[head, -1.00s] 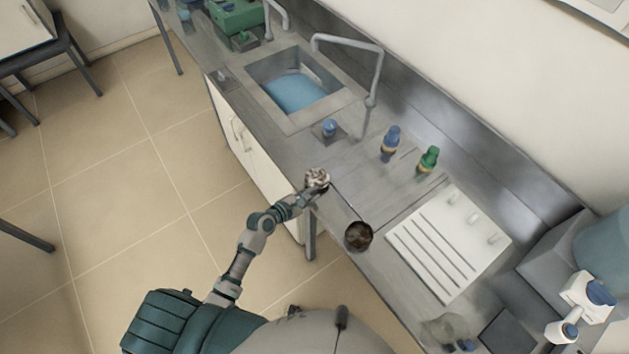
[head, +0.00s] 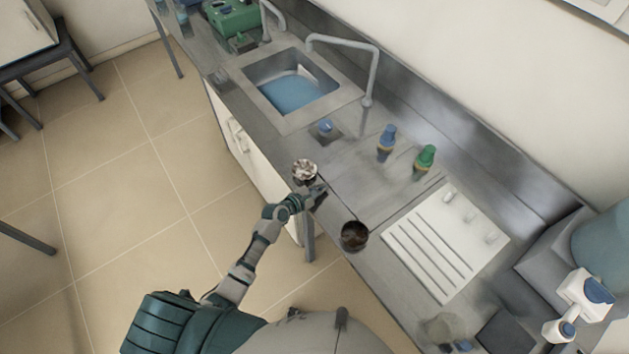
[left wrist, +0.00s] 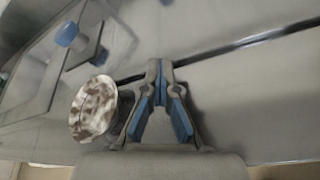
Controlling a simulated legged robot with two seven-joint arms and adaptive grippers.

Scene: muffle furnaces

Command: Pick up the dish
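A small round dish with a mottled white and brown top (head: 305,169) sits near the front edge of the counter. It also shows in the left wrist view (left wrist: 92,107), left of the fingers. A second round dish, dark brown inside (head: 355,236), sits further right along the front edge. My left gripper (head: 319,194) is low over the counter between the two, close beside the mottled dish. In the left wrist view its fingertips (left wrist: 160,64) meet, with nothing seen between them. Whether a finger's side touches the mottled dish is unclear. My right gripper is out of view.
A sink (head: 291,91) with a tall tap lies behind the mottled dish. A white ribbed board (head: 445,243) lies at right. The counter between dishes and bottles is mostly clear.

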